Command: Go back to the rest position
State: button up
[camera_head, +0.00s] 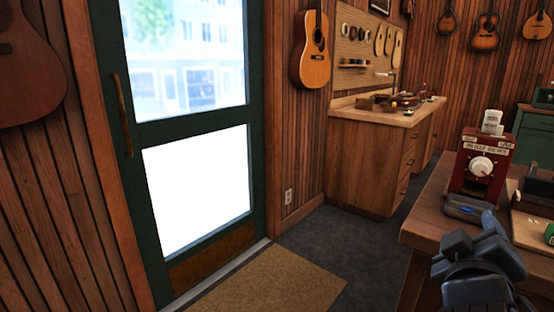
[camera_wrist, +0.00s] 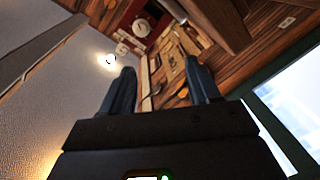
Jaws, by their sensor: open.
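My gripper (camera_wrist: 161,86) shows in the wrist view with its two dark fingers spread apart. Nothing is held between them; a wooden surface with small items shows in the gap beyond. In the head view, dark grey parts of my arm stand at the lower right, in front of the near wooden table (camera_head: 424,226).
A red box with a dial (camera_head: 481,166) and a small blue-grey device (camera_head: 466,208) stand on the near table. A green door (camera_head: 190,131) is at left, with a tan mat (camera_head: 268,284) before it. A wooden cabinet (camera_head: 366,160) stands behind. Grey floor between is clear.

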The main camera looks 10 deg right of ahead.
jog(key=s+a+f+n+t+y, duration=0.3)
jog(key=s+a+f+y, duration=0.6)
jog(key=s+a+f, duration=0.4)
jog(key=s+a+m+y+p, duration=0.1)
jog(key=s+m, duration=0.1)
jog(key=s, duration=0.7)
jog(key=s+a+m+y, duration=0.1)
jog(key=s+m+y, duration=0.1)
jog(key=s, duration=0.8)
jog(key=shift+a+y+p, duration=0.3)
jog(key=shift+p, duration=0.1)
